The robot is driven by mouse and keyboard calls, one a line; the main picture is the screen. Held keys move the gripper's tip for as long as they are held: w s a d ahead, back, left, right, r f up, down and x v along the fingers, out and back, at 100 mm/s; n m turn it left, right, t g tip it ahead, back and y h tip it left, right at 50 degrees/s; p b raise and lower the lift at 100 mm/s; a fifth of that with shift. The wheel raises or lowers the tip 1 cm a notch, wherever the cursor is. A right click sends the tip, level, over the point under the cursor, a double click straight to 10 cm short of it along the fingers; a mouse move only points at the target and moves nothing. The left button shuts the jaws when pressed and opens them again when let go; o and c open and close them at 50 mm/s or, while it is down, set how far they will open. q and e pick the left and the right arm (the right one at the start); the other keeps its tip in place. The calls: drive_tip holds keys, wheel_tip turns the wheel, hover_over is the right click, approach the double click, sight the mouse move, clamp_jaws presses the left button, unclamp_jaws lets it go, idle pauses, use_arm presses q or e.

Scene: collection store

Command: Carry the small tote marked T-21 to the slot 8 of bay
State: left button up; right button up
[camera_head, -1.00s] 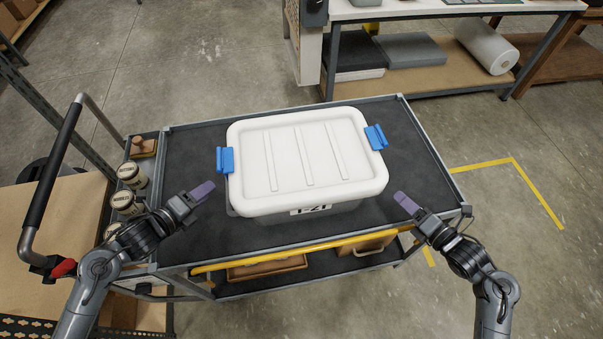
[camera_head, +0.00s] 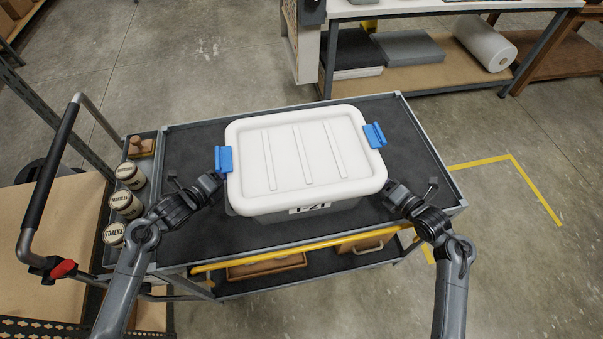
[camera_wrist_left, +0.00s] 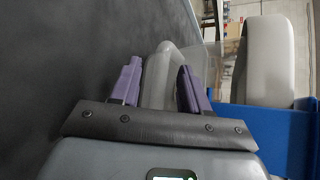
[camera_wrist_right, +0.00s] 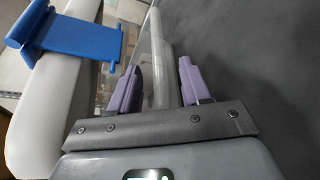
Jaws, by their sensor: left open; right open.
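The tote (camera_head: 300,160) stands on the cart's dark top. It has a white lid, a grey body and a blue latch at each end; its front label (camera_head: 309,208) reads T-21 upside down. My left gripper (camera_head: 217,180) is low at the tote's left end, its fingertips hidden there. In the left wrist view its purple fingers are open either side of a grey handle (camera_wrist_left: 160,78). My right gripper (camera_head: 390,187) is low at the right end. In the right wrist view its fingers are open either side of another grey handle (camera_wrist_right: 158,70). No bay slot 8 shows.
The cart (camera_head: 440,250) has a yellow front bar, a left push handle and a lower shelf with brown boxes. Labelled jars (camera_head: 125,203) and a wooden stamp (camera_head: 140,147) sit in its left side tray. A workbench (camera_head: 430,75) stands behind; marked floor lies right.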

use_arm(q)
drive_tip(key=shift+w+d+f, duration=0.15)
drive_tip(key=shift+w+d, duration=0.05)
drive_tip(key=shift+w, duration=0.2)
use_arm(e)
drive_tip(key=shift+w+a+f, duration=0.1)
drive_tip(key=shift+w+a, duration=0.2)
drive_tip(key=shift+w, duration=0.1)
use_arm(q)
drive_tip(key=shift+c, duration=0.3)
use_arm(e)
drive_tip(key=shift+c, duration=0.3)
use_arm(q)
drive_tip(key=c, duration=0.7)
use_arm(e)
drive_tip(key=c, duration=0.7)
use_arm(q)
drive_tip(key=shift+f, duration=0.1)
clamp_jaws()
use_arm(e)
clamp_jaws()
use_arm(q)
drive_tip(key=shift+a, duration=0.1)
use_arm(e)
drive_tip(key=shift+s+f, duration=0.1)
use_arm(q)
drive_tip(key=shift+r, duration=0.25)
use_arm(e)
drive_tip(key=shift+r, duration=0.2)
